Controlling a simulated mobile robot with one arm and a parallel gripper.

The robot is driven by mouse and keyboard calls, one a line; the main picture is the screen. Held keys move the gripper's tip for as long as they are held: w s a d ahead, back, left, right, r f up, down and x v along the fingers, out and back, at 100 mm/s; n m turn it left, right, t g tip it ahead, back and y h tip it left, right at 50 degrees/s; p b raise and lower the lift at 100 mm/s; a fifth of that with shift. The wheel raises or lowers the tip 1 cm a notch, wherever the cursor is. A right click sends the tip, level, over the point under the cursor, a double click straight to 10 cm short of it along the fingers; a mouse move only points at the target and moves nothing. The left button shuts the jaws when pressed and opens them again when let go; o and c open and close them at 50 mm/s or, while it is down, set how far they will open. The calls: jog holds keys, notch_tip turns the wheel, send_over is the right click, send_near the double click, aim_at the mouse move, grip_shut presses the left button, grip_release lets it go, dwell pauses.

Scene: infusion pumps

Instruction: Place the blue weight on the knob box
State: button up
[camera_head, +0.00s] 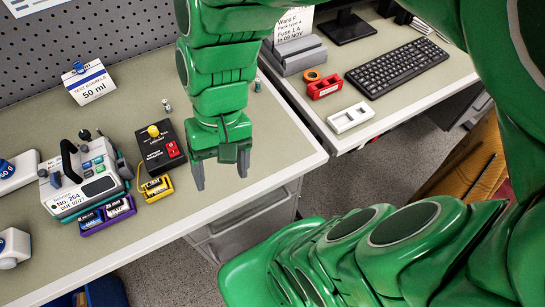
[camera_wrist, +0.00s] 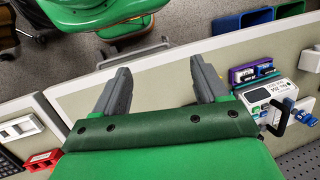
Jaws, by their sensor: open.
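The knob box (camera_head: 161,150) is a black box with a yellow knob on top and red marks. It stands on the bench in the head view, left of my gripper. A small blue piece (camera_head: 80,67), which looks like the blue weight, sits at the top of a white "50 ml" card (camera_head: 90,84) near the pegboard. My gripper (camera_head: 220,178) is open and empty above the bench, right of the knob box. In the wrist view my gripper (camera_wrist: 161,66) has its fingers apart with nothing between them. I cannot make out the knob box or the weight there.
A pump unit (camera_head: 82,178) with a black handle stands left of the knob box. Yellow (camera_head: 157,187) and purple (camera_head: 107,214) battery trays sit in front. Small metal weights (camera_head: 167,105) stand behind. A second desk holds a keyboard (camera_head: 397,68). The bench's front right is clear.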

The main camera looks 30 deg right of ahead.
jog(key=s+d+r+h, duration=0.1)
jog(key=s+d+h, duration=0.1)
jog(key=d, duration=0.6)
jog(key=shift+s+d+n+t, duration=0.25)
jog(key=shift+s+n+t, duration=0.05)
jog(key=shift+s, duration=0.35)
jog(key=o, duration=0.4)
jog(key=shift+w, duration=0.15)
jog(key=shift+o, duration=0.5)
jog(key=shift+w+a+r, duration=0.1)
jog(key=shift+w, duration=0.25)
jog(key=w+a+r+m, duration=0.2)
jog(key=w+m, duration=0.1)
jog(key=w, duration=0.8)
jog(key=m+t, duration=0.2)
jog(key=m, duration=1.3)
send_over(165, 100)
jog(key=f, duration=0.2)
notch_tip(165, 100, down, 9)
jog(key=shift+f, duration=0.2)
